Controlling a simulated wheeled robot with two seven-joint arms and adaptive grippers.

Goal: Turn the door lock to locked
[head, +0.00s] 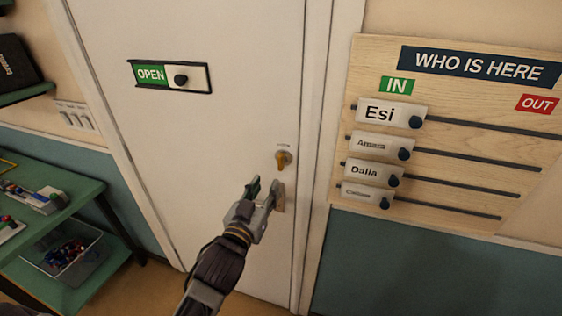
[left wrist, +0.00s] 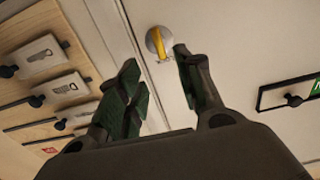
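The door lock is a round silver plate with a brass-yellow turn piece (head: 281,160) near the right edge of the white door (head: 220,125). In the left wrist view the yellow turn piece (left wrist: 157,43) stands roughly upright, slightly tilted, on its plate. The small lettering at the lock is too small to read. My left gripper (head: 265,187) is below the lock in the head view, pointing up toward it. Its fingers are apart and empty; in the left wrist view the fingertips (left wrist: 156,60) lie on either side of the lock's direction, not around the turn piece. My right gripper is not in view.
A sliding sign reading OPEN (head: 172,77) is on the door. A wooden name board (head: 455,90) with sliding name tags hangs right of the door frame. At left, a green table (head: 75,205) holds small parts, with a bin (head: 62,255) below.

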